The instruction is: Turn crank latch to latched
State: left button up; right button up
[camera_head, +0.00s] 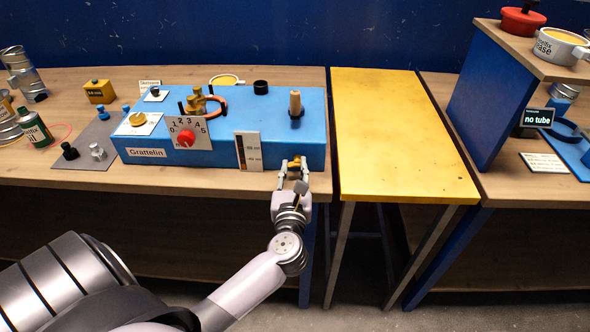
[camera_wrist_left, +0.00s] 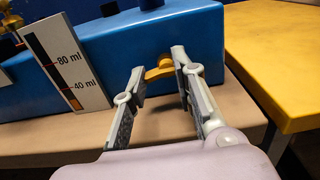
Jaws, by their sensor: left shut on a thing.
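The crank latch (camera_wrist_left: 158,69) is a small yellow-orange lever on the front face of the blue machine (camera_wrist_left: 117,52), near its right end. In the head view the latch (camera_head: 296,162) shows between my left gripper's fingers. My left gripper (camera_head: 294,168) reaches it from the front, and in the left wrist view its two fingers (camera_wrist_left: 158,85) stand on either side of the lever, shut on it. Part of the lever is hidden behind the right finger. My right gripper is not in view.
The machine bears a red knob (camera_head: 186,138), a wooden peg (camera_head: 295,103) and a ml scale (camera_head: 248,151). A yellow table (camera_head: 395,135) stands to the right, with a blue-sided shelf (camera_head: 490,95) beyond it. Bottles and small parts crowd the bench's left end.

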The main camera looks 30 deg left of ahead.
pick_arm(q)
jog(key=shift+w+d, duration=0.1)
jog(key=shift+d, duration=0.25)
grip_shut()
jog(key=m+p, duration=0.2)
jog(key=p, duration=0.1)
jog(key=shift+r+m, duration=0.25)
jog(key=shift+m, duration=0.05)
jog(key=m+p, duration=0.4)
jog(key=m, duration=0.1)
jog(key=shift+d+f+p, duration=0.1)
jog(key=shift+d+p, duration=0.05)
jog(key=shift+p, duration=0.25)
jog(key=m+p, duration=0.3)
jog(key=m, duration=0.2)
jog(key=shift+f, duration=0.15)
jog(key=shift+d+f+m+p, duration=0.1)
jog(key=shift+f+m+p, duration=0.05)
jog(key=shift+m+p, duration=0.8)
jog(key=shift+d+f+m+p, duration=0.15)
jog(key=shift+m+p, duration=0.5)
jog(key=shift+m, duration=0.6)
jog(key=shift+a, duration=0.15)
jog(key=o, duration=0.8)
grip_release()
jog(key=shift+f, duration=0.1)
jog(key=o, duration=0.6)
jog(key=shift+a+r, duration=0.1)
jog(key=shift+r, duration=0.1)
jog(key=shift+c, duration=0.2)
